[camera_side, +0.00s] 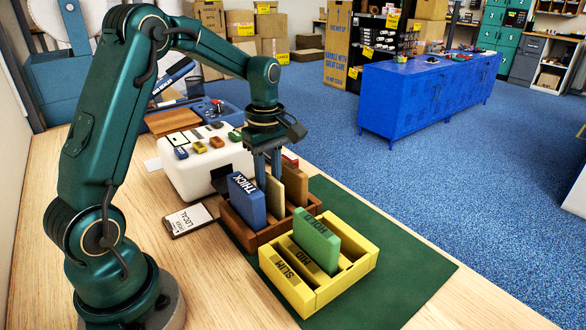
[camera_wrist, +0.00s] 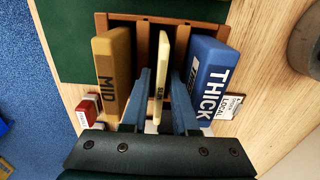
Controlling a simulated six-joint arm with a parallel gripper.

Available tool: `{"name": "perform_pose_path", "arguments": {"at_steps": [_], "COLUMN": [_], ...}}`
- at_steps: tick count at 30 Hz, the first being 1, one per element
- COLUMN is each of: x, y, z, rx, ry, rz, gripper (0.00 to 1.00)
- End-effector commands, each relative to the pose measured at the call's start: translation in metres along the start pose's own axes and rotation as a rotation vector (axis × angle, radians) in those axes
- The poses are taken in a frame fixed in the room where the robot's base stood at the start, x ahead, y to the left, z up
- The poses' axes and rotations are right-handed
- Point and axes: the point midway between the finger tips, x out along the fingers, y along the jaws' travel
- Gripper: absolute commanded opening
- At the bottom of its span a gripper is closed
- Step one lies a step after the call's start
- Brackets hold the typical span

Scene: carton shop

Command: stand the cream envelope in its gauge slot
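The cream envelope (camera_side: 274,198) is a thin upright slab in the middle of the brown rack (camera_side: 235,222); its edge also shows in the wrist view (camera_wrist: 161,70). My gripper (camera_side: 266,180) points down over it. In the wrist view, my gripper's fingers (camera_wrist: 160,82) are on either side of the envelope, with gaps showing, so it looks open around it. The yellow gauge (camera_side: 297,288) is in front of the rack, with slots marked SLIM and MID on the left.
A blue THICK block (camera_side: 246,200) and a tan MID block (camera_side: 296,182) stand in the rack on either side of the envelope. A green mat (camera_side: 400,285) lies underneath, bare to the right. A white case (camera_side: 190,170) is behind, and a LOCAL card (camera_side: 188,219) lies left.

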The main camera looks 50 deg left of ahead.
Motion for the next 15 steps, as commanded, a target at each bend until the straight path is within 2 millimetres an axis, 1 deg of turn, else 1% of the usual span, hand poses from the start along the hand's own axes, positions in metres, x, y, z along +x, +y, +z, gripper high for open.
{"name": "perform_pose_path", "arguments": {"at_steps": [1,2,15], "x": [-0.0001,-0.0002,-0.0022], "y": [0.0,0.0,0.0004], "z": [0.0,0.0,-0.0002], "rx": [0.0,0.0,0.0], "ry": [0.0,0.0,0.0], "rz": [0.0,0.0,0.002], "gripper": [0.04,0.0,0.0]}}
